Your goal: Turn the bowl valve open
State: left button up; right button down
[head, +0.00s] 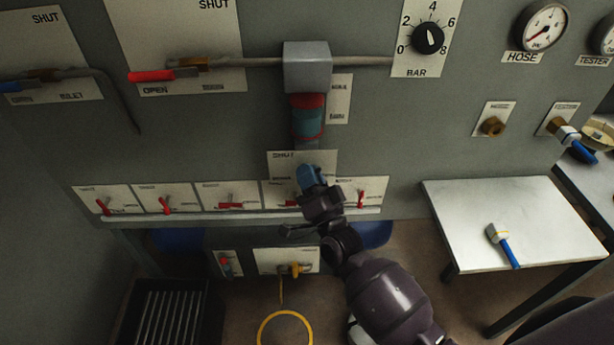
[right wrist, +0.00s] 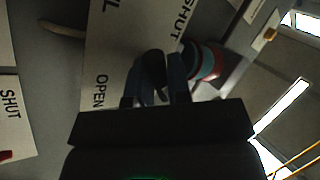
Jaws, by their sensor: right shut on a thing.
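The bowl valve is on the wall panel below a grey block (head: 307,66) and a red and teal bowl (head: 308,115). Its label plate (head: 287,157) reads SHUT in the head view; in the right wrist view the plate (right wrist: 110,55) shows SHUT and OPEN. My right gripper (head: 310,172) is at the plate, its blue fingers closed around a dark valve handle (right wrist: 153,65). The fingers hide most of the handle, so its exact angle is hard to tell. The bowl (right wrist: 206,62) is beside the fingers in the right wrist view. My left gripper is not in view.
Several small red-handled valves (head: 165,205) line the panel on both sides of my gripper. A red lever (head: 152,76) is at the upper left. A yellow ring (head: 285,315) is below.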

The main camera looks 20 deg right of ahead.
jog(key=m+h, duration=0.1)
jog(key=m, duration=0.1)
jog(key=m+h+b, duration=0.1)
jog(key=m, duration=0.1)
jog(key=m+t+h, duration=0.1)
jog(key=m+h, duration=0.1)
jog(key=shift+f+b, duration=0.35)
jog(key=shift+b, duration=0.05)
jog(key=m+h, duration=0.2)
jog(key=shift+m+b, duration=0.35)
jog(key=shift+m, duration=0.05)
jog(key=shift+d+m+h+b, duration=0.1)
jog(key=shift+m+h+b, duration=0.3)
jog(key=shift+m+h, duration=1.35)
jog(key=shift+r+m, duration=0.1)
jog(key=shift+m, duration=0.25)
jog(key=shift+r+m+h, duration=0.1)
jog(key=shift+m+h, duration=0.15)
jog(key=shift+m, duration=0.15)
jog(key=c, duration=1.4)
grip_release()
